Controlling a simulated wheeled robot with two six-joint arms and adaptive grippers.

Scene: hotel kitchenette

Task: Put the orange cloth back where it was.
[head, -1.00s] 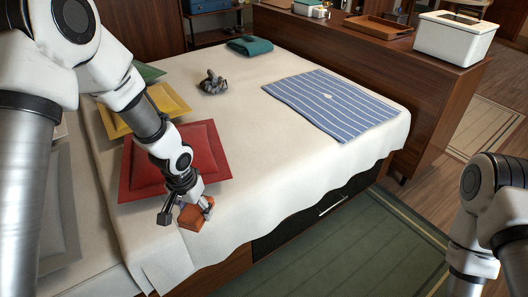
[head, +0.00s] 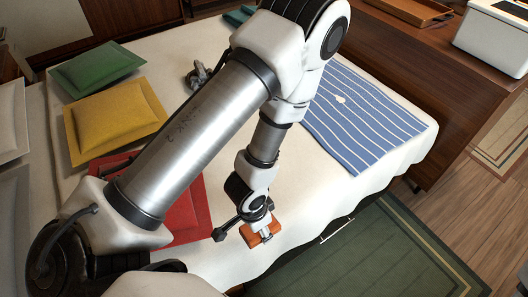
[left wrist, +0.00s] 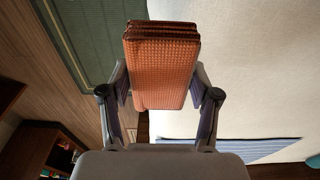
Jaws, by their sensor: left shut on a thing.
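The orange cloth (head: 265,237) is a small folded block with a woven texture. My left gripper (head: 254,228) is shut on it, and in the left wrist view the cloth (left wrist: 162,65) stands between the two fingers (left wrist: 160,100). In the head view the gripper and cloth are at the front edge of the white-covered bed (head: 400,170), right of the red cushion (head: 190,215). I cannot tell how high the cloth is above the bed. My right gripper is out of view.
A blue striped cloth (head: 365,125) lies on the bed's right part. Yellow (head: 105,120) and green (head: 100,68) cushions lie at the left. A grey object (head: 198,74) and a teal cloth (head: 238,16) are partly hidden behind my arm. A green rug (head: 390,250) covers the floor in front.

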